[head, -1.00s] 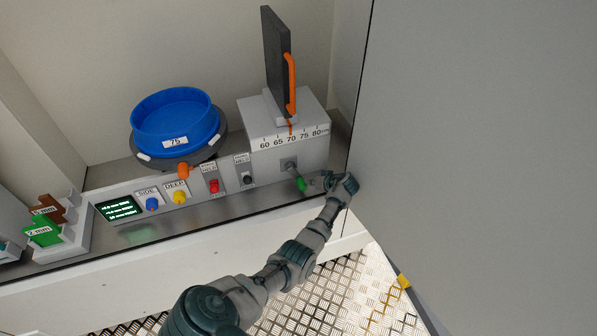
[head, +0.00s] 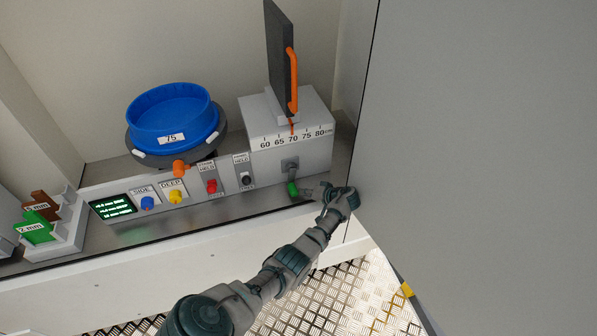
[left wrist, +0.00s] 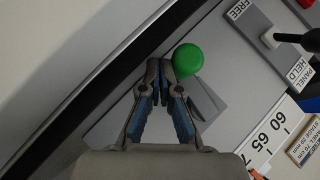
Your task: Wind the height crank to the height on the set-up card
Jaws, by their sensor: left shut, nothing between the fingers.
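The height crank has a green knob (head: 292,188) hanging about straight below its hub on the front of a grey box (head: 310,158). The orange pointer (head: 292,128) on the box's scale stands at about 70. My left gripper (head: 309,189) is just right of the knob, its fingers shut and empty. In the left wrist view the closed fingertips (left wrist: 160,66) are beside the green knob (left wrist: 188,59); I cannot tell if they touch it. A small card (left wrist: 304,146) at the right edge seems to read 70 cm for the panel. My right gripper is not in view.
A dark panel with an orange handle (head: 291,80) stands on the box. To the left are a switch (head: 246,179), red, yellow and blue knobs, a display (head: 112,208) and a blue round sieve (head: 168,115). A large grey surface (head: 480,150) closes off the right.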

